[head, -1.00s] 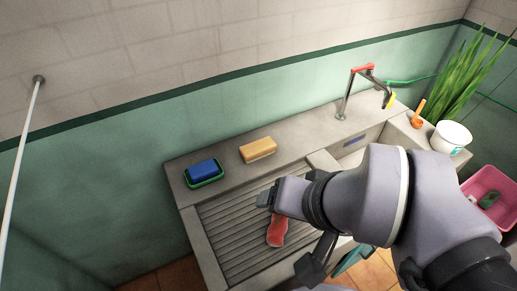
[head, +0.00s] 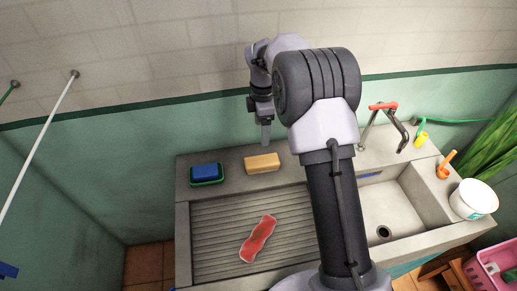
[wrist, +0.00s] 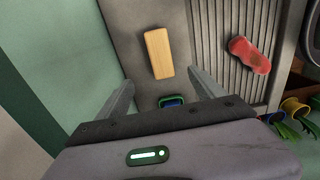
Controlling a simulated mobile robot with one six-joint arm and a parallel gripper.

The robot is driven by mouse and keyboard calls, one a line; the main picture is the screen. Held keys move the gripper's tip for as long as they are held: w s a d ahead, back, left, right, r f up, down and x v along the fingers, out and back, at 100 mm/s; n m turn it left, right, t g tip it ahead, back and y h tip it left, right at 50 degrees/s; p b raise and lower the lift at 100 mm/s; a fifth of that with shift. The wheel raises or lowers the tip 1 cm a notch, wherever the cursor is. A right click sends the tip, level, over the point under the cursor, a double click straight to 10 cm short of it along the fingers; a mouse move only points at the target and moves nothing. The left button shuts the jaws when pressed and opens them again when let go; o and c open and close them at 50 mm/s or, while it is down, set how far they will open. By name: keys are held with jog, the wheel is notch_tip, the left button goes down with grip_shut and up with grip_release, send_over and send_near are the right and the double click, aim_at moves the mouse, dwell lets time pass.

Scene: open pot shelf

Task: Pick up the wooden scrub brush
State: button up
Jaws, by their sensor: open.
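The wooden scrub brush (head: 262,163) is a light tan block lying flat on the back ledge of the sink counter. In the wrist view the brush (wrist: 158,53) lies ahead of the fingertips, apart from them. My gripper (head: 265,142) is above and just behind the brush in the head view, pointing down. In the wrist view my gripper (wrist: 160,88) has its two fingers spread wide with nothing held between them. The brush's underside is hidden.
A blue sponge sits in a green dish (head: 206,182) left of the brush. A red cloth-like item (head: 259,238) lies on the ribbed drainboard (head: 215,240). The sink basin (head: 395,215), faucet (head: 383,107) and white tub (head: 473,199) are to the right. The tiled wall rises close behind the ledge.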

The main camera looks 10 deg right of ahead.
jog(key=b, duration=0.4)
send_near(262, 160)
notch_tip(262, 160, down, 5)
jog(key=shift+a+f, duration=0.15)
notch_tip(262, 160, down, 5)
jog(key=shift+f+b, duration=0.15)
jog(key=shift+b, duration=0.95)
